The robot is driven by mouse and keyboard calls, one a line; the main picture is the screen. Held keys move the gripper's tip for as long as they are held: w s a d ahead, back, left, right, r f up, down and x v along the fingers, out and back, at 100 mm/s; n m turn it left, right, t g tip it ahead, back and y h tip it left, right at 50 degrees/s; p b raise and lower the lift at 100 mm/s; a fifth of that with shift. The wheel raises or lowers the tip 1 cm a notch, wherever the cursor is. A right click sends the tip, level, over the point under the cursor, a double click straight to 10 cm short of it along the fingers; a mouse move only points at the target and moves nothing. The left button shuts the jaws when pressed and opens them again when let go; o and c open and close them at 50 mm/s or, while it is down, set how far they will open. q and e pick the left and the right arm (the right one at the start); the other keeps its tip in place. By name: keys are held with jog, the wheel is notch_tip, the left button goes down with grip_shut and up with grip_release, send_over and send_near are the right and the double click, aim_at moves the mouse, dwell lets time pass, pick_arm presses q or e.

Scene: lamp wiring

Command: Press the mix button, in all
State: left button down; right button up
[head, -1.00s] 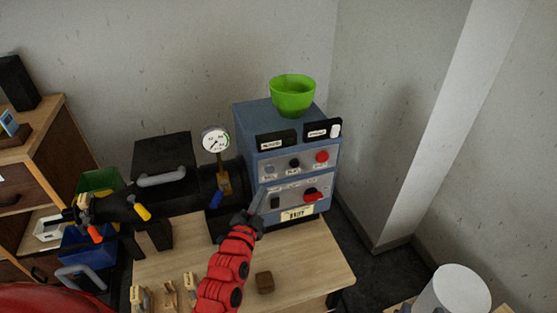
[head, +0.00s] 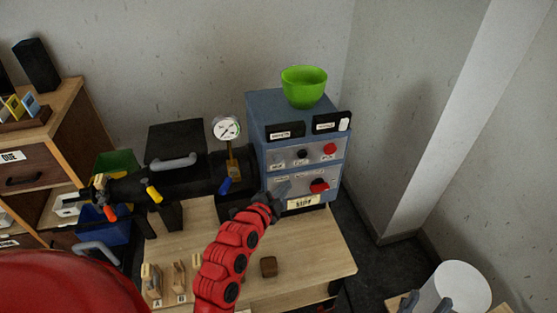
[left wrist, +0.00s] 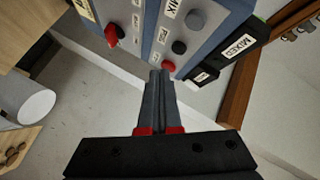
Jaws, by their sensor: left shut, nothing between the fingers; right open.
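The blue machine (head: 276,108) stands at the back of the table with a green bowl on top. Its upper panel has a grey button (head: 279,157) at the left, a black one (head: 302,153) and a red one (head: 330,149). In the left wrist view the grey button (left wrist: 193,20) sits beside the MIX label (left wrist: 172,10). My left gripper (head: 284,188) is shut and empty in front of the lower panel, below the grey button. In the left wrist view its fingertips (left wrist: 158,74) appear near the red button; contact cannot be told. My right gripper (head: 428,304) is open and empty at the bottom edge.
A red knob (head: 319,186) is on the lower panel. A black cylinder assembly with a gauge (head: 226,128) adjoins the machine's left side. A brown block (head: 268,266) and wooden pieces lie on the table (head: 315,255). A white cylinder (head: 460,285) stands at the lower right.

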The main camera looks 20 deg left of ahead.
aim_at(278, 159)
pick_arm(q)
jog(key=w+a+b, duration=0.2)
jog(key=w+a, duration=0.2)
jog(key=w, duration=0.2)
jog(key=shift+b, duration=0.35)
jog(key=shift+a, duration=0.1)
dwell(1.7)
jog(key=shift+w+a+b, duration=0.2)
jog(key=shift+w+b, duration=0.2)
jog(key=shift+b, duration=0.5)
